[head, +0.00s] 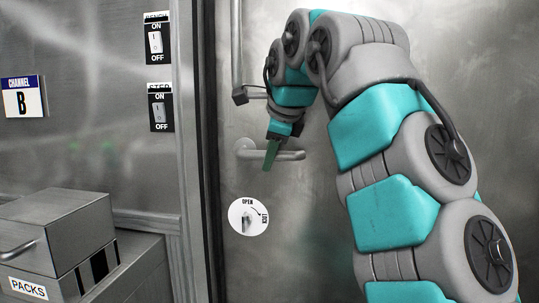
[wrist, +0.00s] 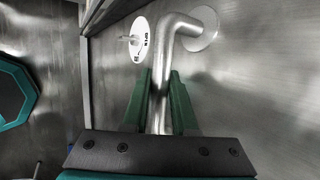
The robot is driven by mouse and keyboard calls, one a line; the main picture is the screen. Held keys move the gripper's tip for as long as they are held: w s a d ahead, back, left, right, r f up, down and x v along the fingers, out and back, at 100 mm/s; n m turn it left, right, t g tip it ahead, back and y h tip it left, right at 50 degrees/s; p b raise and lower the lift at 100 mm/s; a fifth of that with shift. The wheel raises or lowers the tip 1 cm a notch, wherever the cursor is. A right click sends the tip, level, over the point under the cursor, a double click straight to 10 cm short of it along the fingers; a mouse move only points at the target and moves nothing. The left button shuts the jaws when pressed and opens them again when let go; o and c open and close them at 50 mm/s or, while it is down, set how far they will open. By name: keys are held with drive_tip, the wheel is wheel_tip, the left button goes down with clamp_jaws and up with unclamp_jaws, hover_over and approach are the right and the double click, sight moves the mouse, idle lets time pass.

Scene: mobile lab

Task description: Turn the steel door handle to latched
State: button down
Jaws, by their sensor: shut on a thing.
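The steel door handle (head: 292,155) is a lever on a round rose on the door, and it lies about level, pointing right. In the wrist view the handle (wrist: 180,27) bends out from its rose and runs between the two green fingers. My gripper (head: 271,156) is shut on the lever part of the handle; it also shows in the wrist view (wrist: 161,82). The fingers hide part of the lever in the head view. A round white dial (head: 240,207) below the handle has a small knob, an OPEN label and a curved arrow.
A vertical bar (head: 236,45) runs down the door above the handle. A metal box (head: 60,225) labelled PACKS stands at lower left.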

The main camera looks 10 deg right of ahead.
drive_tip(key=shift+a+r, duration=0.1)
drive_tip(key=shift+r, duration=0.05)
idle(0.4)
drive_tip(key=c, duration=0.7)
unclamp_jaws()
